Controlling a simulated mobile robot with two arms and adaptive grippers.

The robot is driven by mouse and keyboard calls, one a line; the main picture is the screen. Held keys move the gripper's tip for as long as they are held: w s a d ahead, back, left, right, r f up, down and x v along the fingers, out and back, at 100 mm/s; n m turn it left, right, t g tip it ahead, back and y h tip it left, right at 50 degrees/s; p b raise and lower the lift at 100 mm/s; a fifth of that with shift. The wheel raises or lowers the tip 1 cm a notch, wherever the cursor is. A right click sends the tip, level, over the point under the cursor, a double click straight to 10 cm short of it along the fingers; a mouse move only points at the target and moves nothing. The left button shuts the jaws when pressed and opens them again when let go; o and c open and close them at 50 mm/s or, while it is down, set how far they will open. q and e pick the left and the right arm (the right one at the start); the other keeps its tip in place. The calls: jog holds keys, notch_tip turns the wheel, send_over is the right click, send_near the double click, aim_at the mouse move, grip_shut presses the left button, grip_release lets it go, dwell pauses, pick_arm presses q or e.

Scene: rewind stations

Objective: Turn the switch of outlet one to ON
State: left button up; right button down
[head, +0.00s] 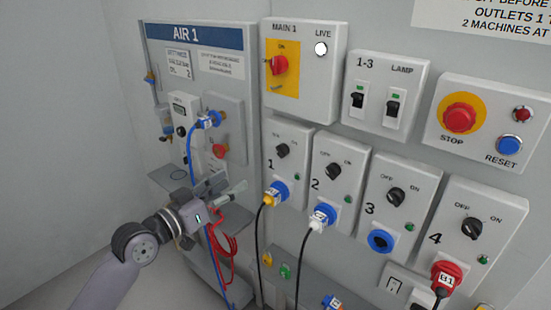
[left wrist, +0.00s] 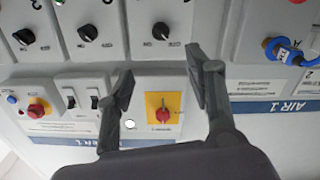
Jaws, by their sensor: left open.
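Outlet one (head: 288,165) is a light grey box on the wall, marked 1. Its black rotary switch (head: 282,151) sits in its upper part, and I cannot tell its exact setting. In the left wrist view, where the scene is upside down, this switch (left wrist: 160,31) is near the top middle. A yellow plug (head: 269,199) is in its blue socket. My left gripper (head: 234,187) is open and empty, left of and below the switch and apart from it. Its two fingers (left wrist: 160,72) show spread in the left wrist view. My right gripper is out of view.
The MAIN 1 box (head: 310,85) with a red switch is above outlet one. Outlet two (head: 338,195) stands close on the right with its own switch and plug. The AIR 1 panel (head: 230,65) with fittings is at the left. Black cables and red hoses (head: 228,245) hang below.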

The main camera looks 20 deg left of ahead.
aim_at(278, 153)
pick_arm(q)
jog(key=p+x, duration=0.3)
jog(key=x, duration=1.4)
jog(key=shift+w+f+p, duration=0.15)
jog(key=shift+p, duration=0.25)
jog(key=c, duration=1.2)
jog(key=shift+o, duration=0.2)
